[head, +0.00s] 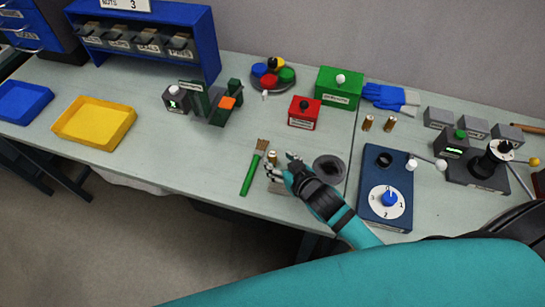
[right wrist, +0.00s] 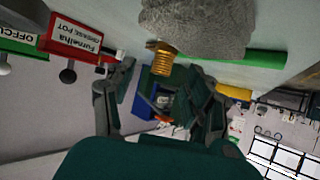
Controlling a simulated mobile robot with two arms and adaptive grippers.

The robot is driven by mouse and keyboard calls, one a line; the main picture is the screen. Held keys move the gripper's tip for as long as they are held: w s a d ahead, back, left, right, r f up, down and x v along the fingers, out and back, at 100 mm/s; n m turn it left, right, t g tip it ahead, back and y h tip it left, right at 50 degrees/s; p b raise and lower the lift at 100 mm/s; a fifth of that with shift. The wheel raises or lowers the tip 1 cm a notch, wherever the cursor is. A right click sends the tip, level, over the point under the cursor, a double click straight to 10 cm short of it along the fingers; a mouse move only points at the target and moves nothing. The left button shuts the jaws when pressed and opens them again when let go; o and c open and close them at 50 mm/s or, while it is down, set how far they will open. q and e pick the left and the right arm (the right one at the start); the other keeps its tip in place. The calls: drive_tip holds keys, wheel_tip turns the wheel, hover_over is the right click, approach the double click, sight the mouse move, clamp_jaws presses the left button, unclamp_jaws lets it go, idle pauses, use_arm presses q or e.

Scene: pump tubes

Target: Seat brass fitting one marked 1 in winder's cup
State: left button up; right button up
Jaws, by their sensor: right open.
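A brass fitting (head: 272,157) stands at the fingers of my right gripper (head: 281,171), at the grey block (head: 279,188). In the right wrist view the threaded brass fitting (right wrist: 160,60) shows ahead of and between the spread fingers of my right gripper (right wrist: 162,98), near a rough grey surface (right wrist: 200,25). The gripper is open and not closed on it. Two more brass fittings (head: 368,122) (head: 390,124) stand further back on the bench. No number is readable on any fitting. A blue box with a numbered dial (head: 376,215) has a dark round opening (head: 384,159). I cannot tell which device is the winder. My left gripper is out of view.
A green-handled brush (head: 253,170) lies just left of my right gripper. A dark round dish (head: 329,167) is close on its right. Red (head: 303,118) and green (head: 338,93) boxes stand behind. A black machine (head: 478,170) stands at the right.

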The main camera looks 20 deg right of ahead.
sight(275, 157)
drive_tip(key=x, duration=0.2)
drive_tip(key=p+x, duration=0.1)
drive_tip(key=x, duration=0.1)
drive_tip(key=shift+w+a, duration=0.25)
drive_tip(key=shift+w, duration=0.15)
drive_tip(key=shift+s, duration=0.1)
clamp_jaws()
